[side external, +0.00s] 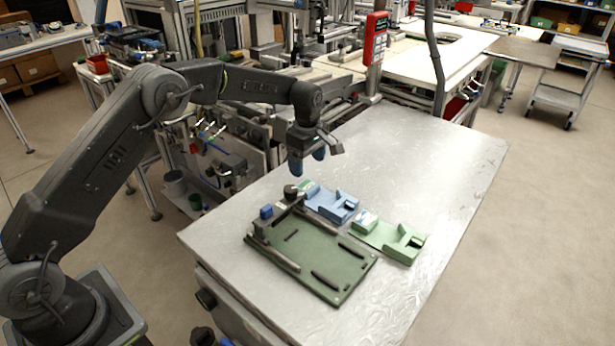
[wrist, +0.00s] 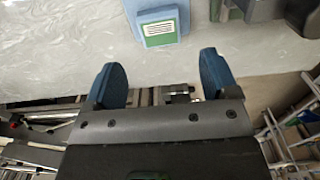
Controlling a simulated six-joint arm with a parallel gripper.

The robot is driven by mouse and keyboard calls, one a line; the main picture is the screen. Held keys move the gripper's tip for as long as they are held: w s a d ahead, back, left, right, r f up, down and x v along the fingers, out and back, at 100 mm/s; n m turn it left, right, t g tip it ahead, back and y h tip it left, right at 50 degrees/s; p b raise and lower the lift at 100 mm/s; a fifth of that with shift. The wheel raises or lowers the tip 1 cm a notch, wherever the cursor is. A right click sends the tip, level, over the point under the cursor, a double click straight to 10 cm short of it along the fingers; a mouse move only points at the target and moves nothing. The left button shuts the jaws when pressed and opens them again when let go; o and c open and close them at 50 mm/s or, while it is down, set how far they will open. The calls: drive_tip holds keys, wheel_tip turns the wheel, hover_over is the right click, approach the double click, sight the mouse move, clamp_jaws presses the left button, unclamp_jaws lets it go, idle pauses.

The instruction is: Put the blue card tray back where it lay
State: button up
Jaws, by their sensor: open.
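My gripper (side external: 308,163) is above the table, behind and above the blue tray in the side view. Its blue fingers are spread apart with nothing between them, as the wrist view also shows (wrist: 162,72). The fingers are apart from the tray. The rest of the tray is cut off in the wrist view.
The dark green fixture plate (side external: 313,262) has raised bars, slots and a dark knob (side external: 291,192) at its back corner, close to the blue tray. A small blue block (side external: 266,212) is at its left edge. The table (side external: 440,165) is bare to the right and back.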

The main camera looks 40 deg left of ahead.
drive_tip(key=shift+r, duration=2.2)
drive_tip(key=s+d+r+m+t, duration=0.1)
drive_tip(key=s+r+m+t, duration=0.2)
drive_tip(key=s+r+m, duration=0.9)
drive_tip(key=s+r+m+t, duration=0.1)
drive_tip(key=s+m, duration=0.5)
drive_tip(key=s, duration=1.9)
drive_tip(key=shift+s+d+r+t, duration=0.3)
drive_tip(key=shift+d+t, duration=0.1)
drive_tip(key=shift+t, duration=0.4)
